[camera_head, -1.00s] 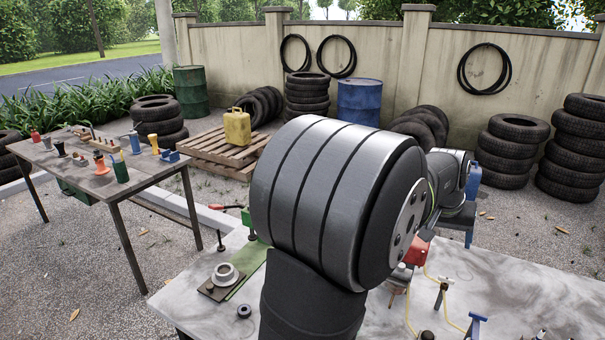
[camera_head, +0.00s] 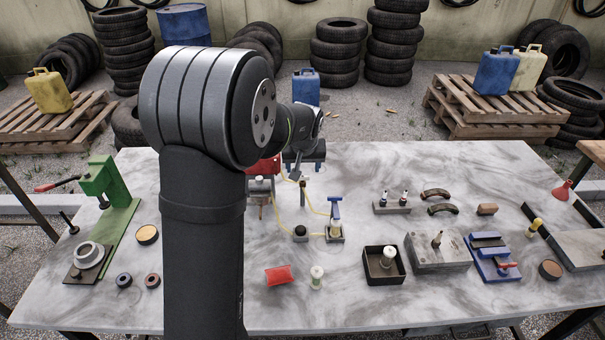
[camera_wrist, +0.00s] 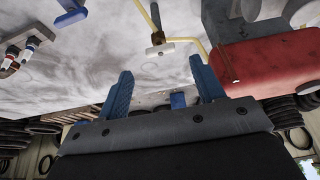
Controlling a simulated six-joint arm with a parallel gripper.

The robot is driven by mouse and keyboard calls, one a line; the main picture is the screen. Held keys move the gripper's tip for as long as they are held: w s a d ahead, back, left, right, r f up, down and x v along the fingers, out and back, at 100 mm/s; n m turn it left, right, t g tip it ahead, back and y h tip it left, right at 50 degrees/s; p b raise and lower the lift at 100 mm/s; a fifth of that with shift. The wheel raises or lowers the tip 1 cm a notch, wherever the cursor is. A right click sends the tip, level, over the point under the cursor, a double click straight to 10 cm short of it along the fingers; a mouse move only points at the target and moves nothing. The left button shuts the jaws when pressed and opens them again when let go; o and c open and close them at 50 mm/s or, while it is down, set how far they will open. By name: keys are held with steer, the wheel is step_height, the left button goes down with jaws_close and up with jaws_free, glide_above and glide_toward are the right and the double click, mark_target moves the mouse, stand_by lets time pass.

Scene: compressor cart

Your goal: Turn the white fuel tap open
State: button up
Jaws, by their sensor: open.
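The white fuel tap handle (camera_wrist: 172,48) shows in the wrist view as a short white bar. It lies crosswise by a brass-coloured post on a yellow fuel line (camera_wrist: 202,45). My gripper (camera_wrist: 163,84) has two blue fingers spread wide with nothing held between them. In the picture the tap is above the gap between the fingertips, apart from both. The red tank (camera_wrist: 265,66) lies to its right. In the head view the red tank (camera_head: 263,166) is partly behind my arm, and the tap and fingertips are too small to make out clearly.
A blue-handled fitting (camera_head: 335,215) stands near the yellow lines. Two plugs on a stand (camera_head: 392,206) are further right. A red pouch (camera_head: 280,275) and a white spool (camera_head: 316,277) lie in front. The green press (camera_head: 105,185) stands left. Bare marble table (camera_head: 430,160) shows at the back right.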

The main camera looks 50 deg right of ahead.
mark_target(303, 177)
steer(key=x, duration=0.5)
steer(key=c, duration=1)
